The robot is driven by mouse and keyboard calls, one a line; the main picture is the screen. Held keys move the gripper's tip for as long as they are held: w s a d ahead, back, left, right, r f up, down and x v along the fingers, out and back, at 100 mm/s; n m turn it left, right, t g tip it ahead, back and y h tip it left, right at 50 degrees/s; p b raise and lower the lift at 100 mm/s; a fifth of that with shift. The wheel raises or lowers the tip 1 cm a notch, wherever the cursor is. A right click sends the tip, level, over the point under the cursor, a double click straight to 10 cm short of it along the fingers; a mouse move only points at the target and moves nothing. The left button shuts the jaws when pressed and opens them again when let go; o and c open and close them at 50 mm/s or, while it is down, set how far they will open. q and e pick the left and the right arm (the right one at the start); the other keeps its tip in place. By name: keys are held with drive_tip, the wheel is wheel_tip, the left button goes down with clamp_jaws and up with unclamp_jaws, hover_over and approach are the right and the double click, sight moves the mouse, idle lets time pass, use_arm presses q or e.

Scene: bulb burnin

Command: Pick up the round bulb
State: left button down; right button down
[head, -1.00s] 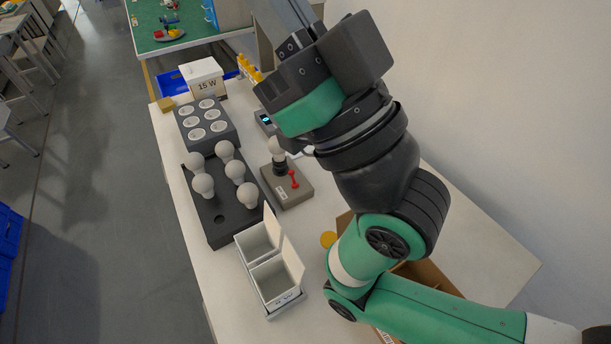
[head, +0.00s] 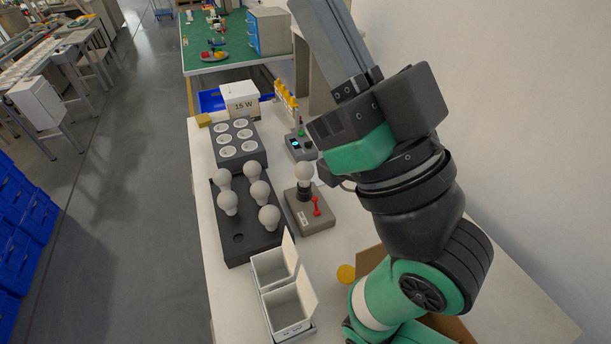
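Several white bulbs stand in the dark tray (head: 255,246) in the head view, among them a front bulb (head: 269,218), a left bulb (head: 228,203) and a back bulb (head: 252,171). Another rounded white bulb (head: 304,173) stands upright on the black socket of a grey-brown tester with a red lever (head: 316,206). All look rounded, and I cannot tell which one the task means. My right arm comes in from the lower right, with its gripper (head: 338,40) raised at the top, away from the tray bulbs. Its fingertips do not show clearly. My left gripper is out of view.
A dark block with several round white-topped sockets (head: 238,157) lies behind the tray. A white open two-part box (head: 262,292) stands in front. A 15 W box (head: 240,100), a small meter (head: 300,144) and a yellow disc (head: 346,273) are also on the table.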

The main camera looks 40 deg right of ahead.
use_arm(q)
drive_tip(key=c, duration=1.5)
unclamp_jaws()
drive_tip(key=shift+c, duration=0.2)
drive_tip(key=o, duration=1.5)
